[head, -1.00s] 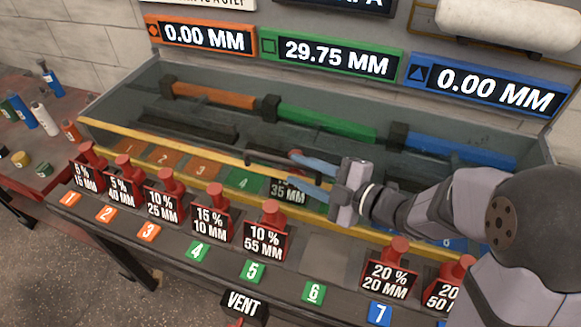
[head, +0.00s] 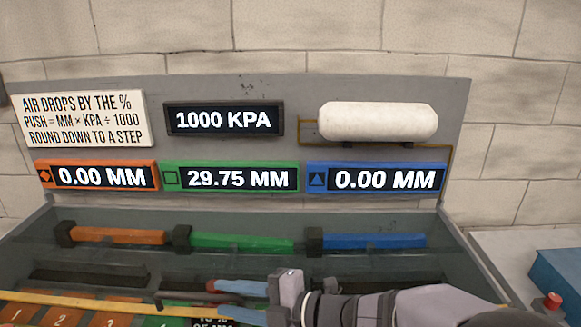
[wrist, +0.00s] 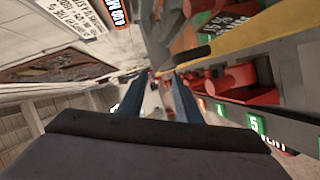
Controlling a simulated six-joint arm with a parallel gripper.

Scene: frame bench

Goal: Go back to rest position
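My gripper (head: 203,298) is at the bottom middle of the head view, over the front of the grey trough. Its two blue fingers are spread apart, with nothing seen between them. In the wrist view the fingers of my gripper (wrist: 165,80) also stand apart. Below the gripper in the head view, a dark block marked 35 MM (head: 212,322) is partly cut off by the bottom edge. My arm reaches in from the lower right.
The displays read 0.00 MM on orange (head: 100,177), 29.75 MM on green (head: 235,178), 0.00 MM on blue (head: 385,180) and 1000 KPA (head: 223,120). Orange, green and blue bars lie in the trough. Red-handled blocks (wrist: 235,80) stand close at right in the wrist view.

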